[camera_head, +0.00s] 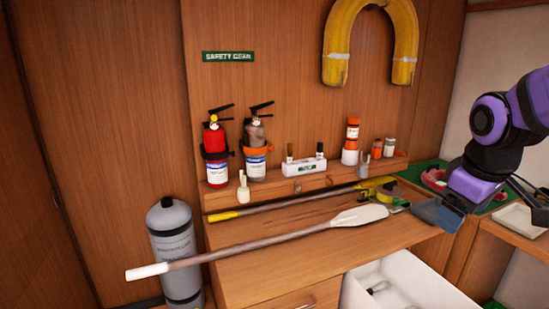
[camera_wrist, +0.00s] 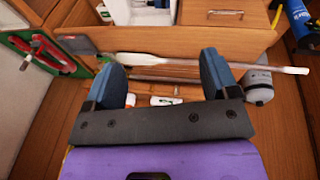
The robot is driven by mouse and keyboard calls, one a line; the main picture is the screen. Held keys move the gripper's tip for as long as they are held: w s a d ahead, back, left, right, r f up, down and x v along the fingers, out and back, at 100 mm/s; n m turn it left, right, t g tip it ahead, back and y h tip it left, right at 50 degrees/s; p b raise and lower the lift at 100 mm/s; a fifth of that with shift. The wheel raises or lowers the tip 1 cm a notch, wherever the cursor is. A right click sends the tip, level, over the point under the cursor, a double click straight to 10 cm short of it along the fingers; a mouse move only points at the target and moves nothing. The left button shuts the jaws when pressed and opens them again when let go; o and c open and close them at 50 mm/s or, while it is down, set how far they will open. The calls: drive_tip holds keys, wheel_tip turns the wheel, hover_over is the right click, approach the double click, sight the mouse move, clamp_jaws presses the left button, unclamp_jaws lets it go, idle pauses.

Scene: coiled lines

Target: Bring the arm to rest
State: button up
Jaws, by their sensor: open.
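My purple and black arm reaches in from the right edge of the head view. My gripper (camera_head: 437,213) points down and left near the right end of the wooden counter. In the wrist view my gripper (camera_wrist: 163,78) shows two blue fingers spread wide apart with nothing between them. Beyond the fingers lie the oar and the counter front, and I see no contact with either.
A long oar (camera_head: 240,249) lies across the counter (camera_head: 260,278) and overhangs its left side. A white open drawer or bin (camera_head: 400,285) is below the gripper. Fire extinguishers (camera_head: 215,155) stand at the back. A grey cylinder (camera_head: 174,250) stands left.

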drive_tip(key=s+a+r+m+t, duration=0.1)
drive_tip(key=s+r+m, duration=0.1)
drive_tip(key=s, duration=0.4)
drive_tip(key=s+a+r+m+t+y, duration=0.1)
drive_tip(key=s+r+m, duration=0.2)
drive_tip(key=s, duration=0.3)
drive_tip(key=shift+a+r, duration=0.3)
drive_tip(key=shift+a, duration=0.1)
